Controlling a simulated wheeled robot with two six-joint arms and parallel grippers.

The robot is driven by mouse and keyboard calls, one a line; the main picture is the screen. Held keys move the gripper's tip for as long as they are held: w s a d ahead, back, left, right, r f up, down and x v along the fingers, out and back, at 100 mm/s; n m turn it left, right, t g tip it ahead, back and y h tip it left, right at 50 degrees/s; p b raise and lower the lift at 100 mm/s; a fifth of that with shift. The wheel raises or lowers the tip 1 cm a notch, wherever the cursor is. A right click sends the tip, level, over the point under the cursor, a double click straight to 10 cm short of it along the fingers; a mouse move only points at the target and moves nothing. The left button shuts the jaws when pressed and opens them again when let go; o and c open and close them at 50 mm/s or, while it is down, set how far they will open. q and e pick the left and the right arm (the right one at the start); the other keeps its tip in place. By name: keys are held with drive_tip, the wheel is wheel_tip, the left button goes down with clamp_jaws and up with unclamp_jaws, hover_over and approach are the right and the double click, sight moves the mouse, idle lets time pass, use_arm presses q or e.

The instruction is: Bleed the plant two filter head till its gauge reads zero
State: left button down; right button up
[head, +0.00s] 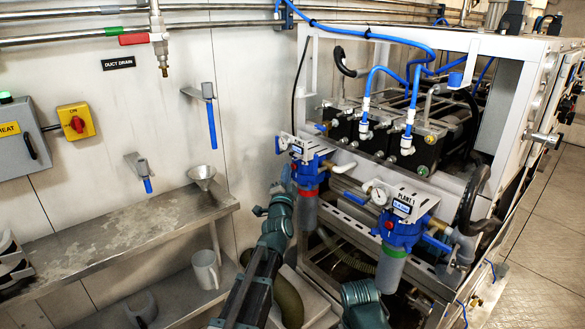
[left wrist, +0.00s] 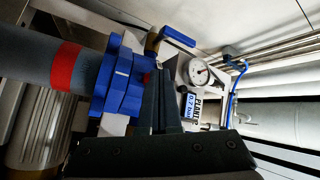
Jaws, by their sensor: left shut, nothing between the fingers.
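The plant two filter head (head: 313,171) is blue, with a grey bowl and red band below it, left of a similar unit labelled PLANT 1. In the left wrist view the blue head (left wrist: 122,82) lies sideways. Its round white gauge (left wrist: 199,72) has a needle too small to read. The small display (left wrist: 191,103) beside it seems to read 0.7 bar; its plate's label is partly hidden. My left gripper (left wrist: 168,88) is shut and empty, its fingertips close to the head beside a small red part (left wrist: 148,77). Contact is unclear. My right gripper is out of view.
The plant one filter head (head: 402,232) stands to the right with its own gauge (head: 379,196). A blue handle (left wrist: 178,36) lies near the gauge.

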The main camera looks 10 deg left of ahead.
use_arm(q)
drive_tip(key=shift+w+d, duration=0.3)
drive_tip(key=shift+w, duration=0.1)
idle(2.7)
drive_tip(key=shift+s, duration=0.1)
idle(0.4)
drive_tip(key=shift+s+a, duration=0.55)
drive_tip(key=shift+s, duration=0.1)
drive_tip(key=shift+s+a, duration=0.8)
drive_tip(key=shift+s, duration=0.2)
drive_tip(key=shift+s+a, duration=0.75)
drive_tip(key=shift+s, duration=0.2)
